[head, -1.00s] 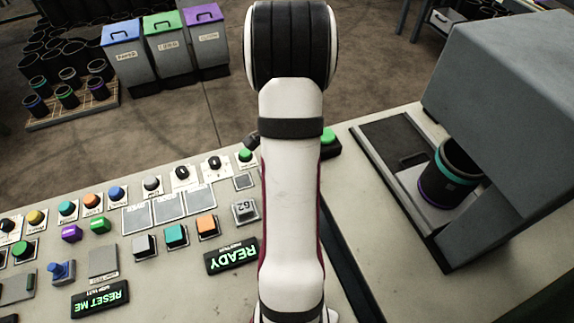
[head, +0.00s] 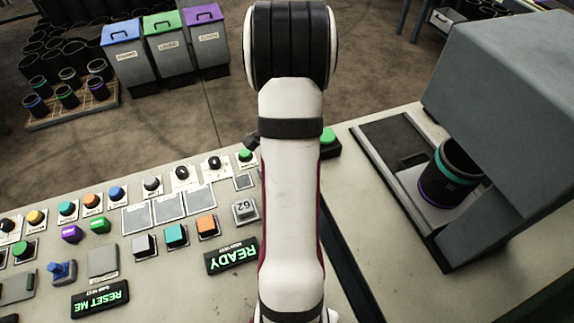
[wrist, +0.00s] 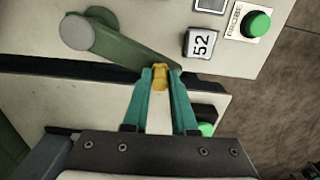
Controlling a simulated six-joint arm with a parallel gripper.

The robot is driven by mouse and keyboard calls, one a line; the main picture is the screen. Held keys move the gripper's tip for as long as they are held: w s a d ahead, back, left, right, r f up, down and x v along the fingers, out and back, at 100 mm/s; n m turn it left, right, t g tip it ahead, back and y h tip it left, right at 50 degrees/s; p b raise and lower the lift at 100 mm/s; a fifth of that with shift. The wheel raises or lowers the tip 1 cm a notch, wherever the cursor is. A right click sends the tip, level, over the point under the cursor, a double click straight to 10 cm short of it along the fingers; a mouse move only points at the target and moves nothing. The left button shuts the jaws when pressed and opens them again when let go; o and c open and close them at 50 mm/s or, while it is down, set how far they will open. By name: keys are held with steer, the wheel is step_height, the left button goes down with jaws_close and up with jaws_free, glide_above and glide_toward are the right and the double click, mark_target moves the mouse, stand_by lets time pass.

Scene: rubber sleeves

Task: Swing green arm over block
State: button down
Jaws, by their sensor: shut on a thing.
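In the wrist view the green arm (wrist: 125,50) runs from a round pivot (wrist: 76,32) at upper left down to the right. A small yellow piece (wrist: 160,77) shows at its free end. My gripper (wrist: 161,73) has its teal fingers closed around that yellow piece. A pale block marked 52 (wrist: 200,43) lies to the right of the fingertips, apart from them. The numbered block also shows in the head view (head: 245,211), just left of my arm. In the head view my arm hides the green arm and the gripper.
A green button (wrist: 257,24) stands beyond the block. Another green button (wrist: 207,129) is partly hidden beside the right finger. In the head view a panel of buttons fills the left, with a READY display (head: 232,257). A grey machine (head: 510,110) holds a black sleeve (head: 447,175) at right.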

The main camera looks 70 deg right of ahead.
steer(key=shift+w, duration=0.1)
steer(key=w+a+n, duration=0.2)
steer(key=a+n, duration=0.1)
steer(key=n, duration=0.1)
steer(key=w+a+n, duration=0.2)
steer(key=a+n, duration=0.1)
steer(key=n, duration=0.1)
steer(key=w+a+n, duration=0.2)
steer(key=a+n, duration=0.1)
steer(key=n, duration=0.1)
steer(key=shift+w, duration=0.15)
steer(key=shift+a+n, duration=0.9)
steer(key=shift+n, duration=0.1)
steer(key=shift+a, duration=0.1)
steer(key=c, duration=0.7)
jaws_free()
